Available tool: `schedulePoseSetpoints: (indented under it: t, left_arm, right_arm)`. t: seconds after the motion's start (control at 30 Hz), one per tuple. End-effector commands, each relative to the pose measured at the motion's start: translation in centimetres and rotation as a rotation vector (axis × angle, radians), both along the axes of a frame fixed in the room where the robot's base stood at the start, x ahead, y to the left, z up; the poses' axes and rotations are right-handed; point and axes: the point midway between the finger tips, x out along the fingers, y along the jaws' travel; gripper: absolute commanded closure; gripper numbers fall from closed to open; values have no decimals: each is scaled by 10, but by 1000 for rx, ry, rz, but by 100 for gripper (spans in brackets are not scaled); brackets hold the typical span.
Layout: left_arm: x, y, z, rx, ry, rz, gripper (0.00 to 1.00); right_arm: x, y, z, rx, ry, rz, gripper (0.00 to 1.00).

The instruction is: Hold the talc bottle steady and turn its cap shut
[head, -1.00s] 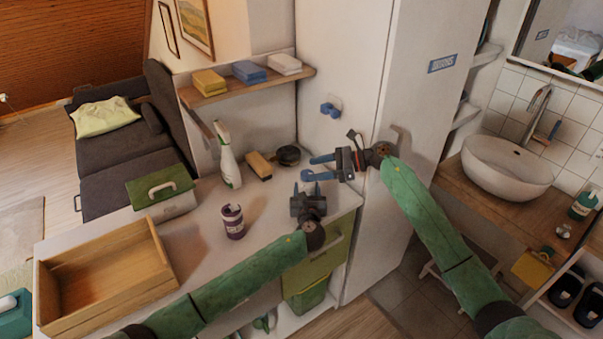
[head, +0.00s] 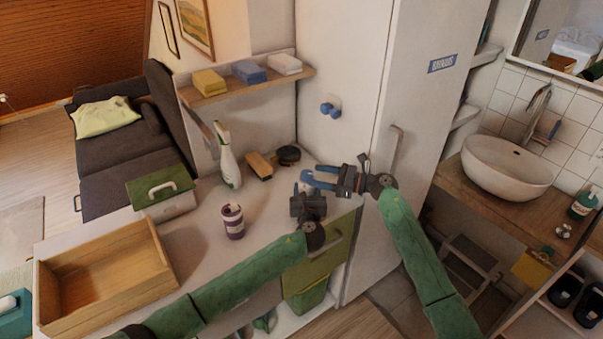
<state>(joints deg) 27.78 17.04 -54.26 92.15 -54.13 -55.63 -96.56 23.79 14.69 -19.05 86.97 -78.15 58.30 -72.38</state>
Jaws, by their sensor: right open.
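My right gripper (head: 311,178) is open, its blue fingers pointing left over the right end of the counter. My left gripper (head: 306,192) is low at the counter's right front, just below the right fingers in the picture. A small pale shape (head: 306,187) shows between the two grippers. It is mostly hidden, and I cannot tell whether it is the talc bottle or whether the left fingers are closed on it. A purple jar with a white band (head: 233,222) stands upright on the counter, left of both grippers and touched by neither.
An open wooden box (head: 110,272) fills the counter's left front. A green-lidded box (head: 162,192), a white spray bottle (head: 229,165), a brush (head: 259,165) and a dark round dish (head: 288,155) stand behind. A tall white cabinet (head: 345,100) bounds the right side.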

Motion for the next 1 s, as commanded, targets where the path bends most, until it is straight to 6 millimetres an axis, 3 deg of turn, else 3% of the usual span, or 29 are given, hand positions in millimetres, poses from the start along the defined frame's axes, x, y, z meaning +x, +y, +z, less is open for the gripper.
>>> schedulePoseSetpoints:
  t: [0.2, 0.4, 0.8, 1.0]
  left_arm:
    - [0, 0, 0, 0, 0, 0, 75]
    - [0, 0, 0, 0, 0, 0, 75]
    - [0, 0, 0, 0, 0, 0, 75]
    - [0, 0, 0, 0, 0, 0, 75]
  right_arm:
    - [9, 36, 0, 1, 1, 0, 41]
    - [15, 55, 0, 1, 1, -1, 41]
    - [16, 61, 0, -1, 0, -1, 41]
    - [16, 61, 0, -1, 0, -1, 78]
